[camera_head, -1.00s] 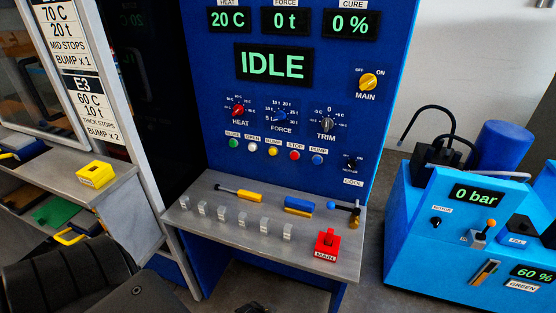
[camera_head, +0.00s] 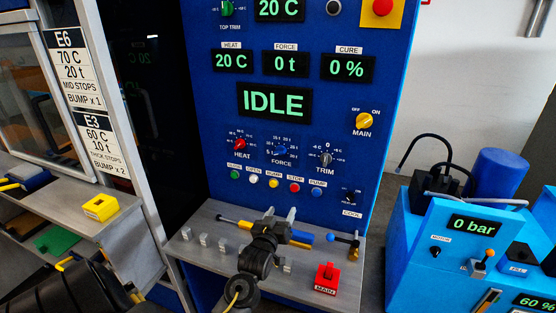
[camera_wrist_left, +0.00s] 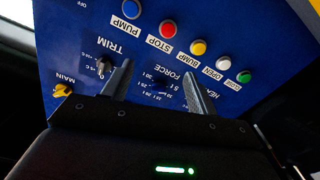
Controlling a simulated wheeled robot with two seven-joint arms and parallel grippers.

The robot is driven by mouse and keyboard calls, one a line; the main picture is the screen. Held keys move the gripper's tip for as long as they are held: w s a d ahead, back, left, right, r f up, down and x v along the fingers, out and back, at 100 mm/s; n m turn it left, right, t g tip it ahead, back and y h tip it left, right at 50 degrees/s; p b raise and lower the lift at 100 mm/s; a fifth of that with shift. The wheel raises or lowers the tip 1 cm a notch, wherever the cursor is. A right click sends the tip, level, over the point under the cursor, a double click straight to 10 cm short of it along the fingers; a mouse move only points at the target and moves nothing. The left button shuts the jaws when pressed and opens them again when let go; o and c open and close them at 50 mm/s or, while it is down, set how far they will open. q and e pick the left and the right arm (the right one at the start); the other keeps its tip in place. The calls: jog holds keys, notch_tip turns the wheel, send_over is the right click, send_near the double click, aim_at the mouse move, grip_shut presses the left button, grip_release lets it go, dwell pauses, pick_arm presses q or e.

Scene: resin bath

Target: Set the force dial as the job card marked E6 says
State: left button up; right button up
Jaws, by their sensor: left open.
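The job card E6 (camera_head: 69,72) hangs at the upper left and reads 70 C, 20 t, MID STOPS, BUMP x 1. The force dial (camera_head: 281,150) is a blue knob on the blue press panel, between the HEAT and TRIM knobs. The force display (camera_head: 286,64) reads 0 t. My left gripper (camera_head: 281,213) is open, below the dial in the head view and in front of the shelf. In the left wrist view its fingers (camera_wrist_left: 157,70) point at the panel, with the FORCE scale between them; the knob is dark there. My right gripper is not in view.
The HEAT knob (camera_head: 240,145) and TRIM knob (camera_head: 325,159) flank the dial. A row of buttons lies just below. The shelf (camera_head: 345,285) holds grey blocks, tools and a red MAIN piece (camera_head: 327,277). A light-blue pump unit (camera_head: 430,235) stands at right.

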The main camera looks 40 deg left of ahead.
aim_at(279, 154)
pick_arm(q)
jog(key=w+a+r+n+t+y+p, duration=0.1)
jog(key=w+a+r, duration=0.2)
jog(key=w+a+r+n+y+p, duration=0.1)
jog(key=w+a+r+y, duration=0.1)
jog(key=w+a+r, duration=0.1)
jog(key=w+a+r+n+t+y+p, duration=0.1)
jog(key=w+a+r, duration=0.2)
jog(key=w+r, duration=0.1)
jog(key=shift+w+a+r+n+t+y, duration=0.1)
jog(key=shift+a+r+n+t+y, duration=0.1)
jog(key=shift+r, duration=0.2)
jog(key=shift+w+a+r+n+t+y, duration=0.1)
jog(key=shift+a+r+n, duration=0.1)
jog(key=shift+r, duration=0.15)
jog(key=shift+w+a+r+p, duration=0.15)
jog(key=shift+w+a+p, duration=0.15)
jog(key=shift+w, duration=0.35)
jog(key=c, duration=1)
